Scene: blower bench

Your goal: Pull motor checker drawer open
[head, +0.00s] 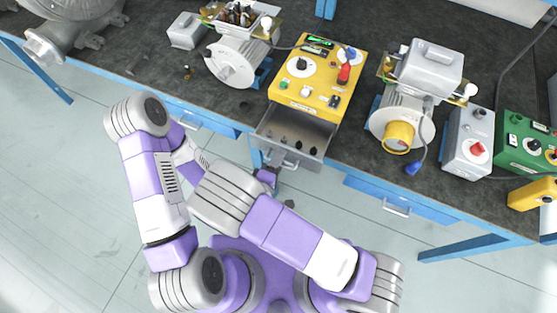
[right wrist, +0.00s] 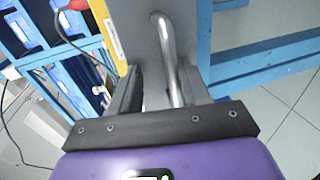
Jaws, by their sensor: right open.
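The yellow motor checker (head: 317,78) stands on the bench, with dials, a green display and a red part on top. Its grey drawer (head: 317,134) stands pulled out over the bench's front edge, with several small dark pieces inside. The drawer handle (head: 291,163) is a bent metal bar on the drawer's front. My right gripper (head: 273,172) is at this handle, partly hidden by my arm. In the right wrist view the handle (right wrist: 168,50) lies between its open fingers (right wrist: 160,90), nearer the right one; contact is unclear. My left gripper is hidden.
Motors stand left (head: 232,62) and right (head: 403,105) of the checker. A grey box (head: 467,142) and a green box (head: 527,143) stand further right. Closed blue bench drawers (head: 385,197) lie below the bench top. The floor in front is clear.

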